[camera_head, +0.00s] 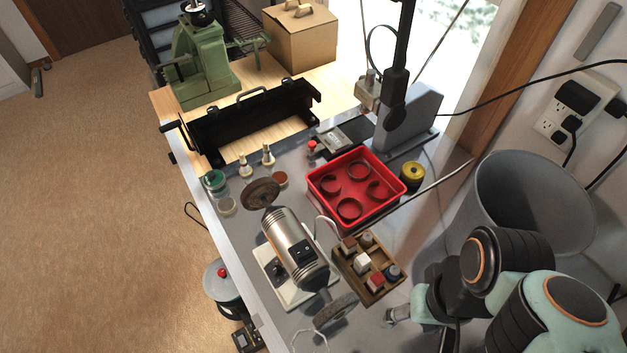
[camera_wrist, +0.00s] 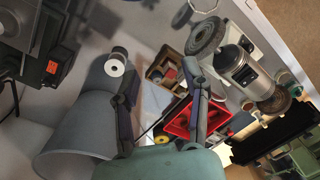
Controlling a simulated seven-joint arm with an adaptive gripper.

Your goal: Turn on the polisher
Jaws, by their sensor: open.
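The polisher (camera_head: 295,252) is a silver motor with a round wheel at each end, on a pale base on the grey bench. A small dark switch panel (camera_head: 302,249) is on its body. The polisher also shows at the upper right of the wrist view (camera_wrist: 240,72), with a dark panel (camera_wrist: 247,45). My gripper (camera_wrist: 161,72) is open, with its two fingers spread and nothing seen between them. It is apart from the polisher, which lies to the right of the fingers in the wrist view. In the head view my arm comes in from the lower right.
A wooden block tray (camera_head: 371,287) sits right beside the polisher, and a red tray (camera_head: 323,197) with several rings behind it. A grey bin (camera_head: 525,205) stands close by my arm. A black metal frame (camera_head: 250,120) and green press (camera_head: 200,70) are farther back.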

